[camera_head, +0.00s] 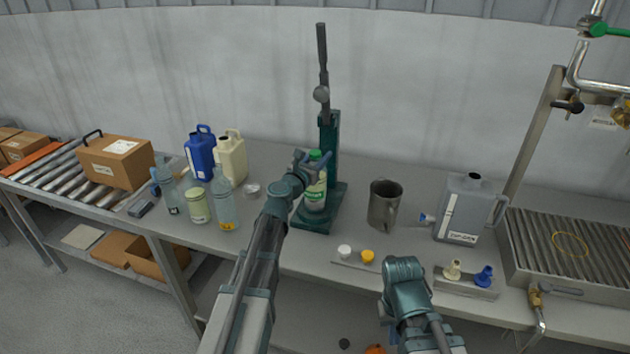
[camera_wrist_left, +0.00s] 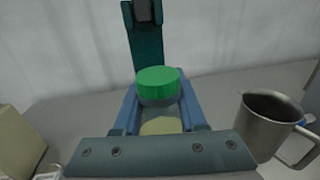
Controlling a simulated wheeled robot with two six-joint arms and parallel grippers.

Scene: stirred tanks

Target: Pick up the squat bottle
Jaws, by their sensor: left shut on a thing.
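The squat bottle (camera_head: 316,197), with a green cap and a pale green label, is upright at the base of the dark green press. Its green cap (camera_wrist_left: 157,79) shows large in the left wrist view, between the blue fingers. My left gripper (camera_head: 317,162) is shut on this bottle near its top, one finger on each side. I cannot tell whether the bottle's bottom touches the press base. My right gripper (camera_head: 404,270) is low over the table's front edge, apart from the bottle; its fingers are not clear.
The press column and lever (camera_head: 328,130) rise right behind the bottle. A metal mug (camera_head: 384,206) and a grey jerrycan (camera_head: 464,210) stand to the right. Clear bottles (camera_head: 224,200), a pale jar (camera_head: 197,207) and blue and cream jugs (camera_head: 232,157) stand to the left.

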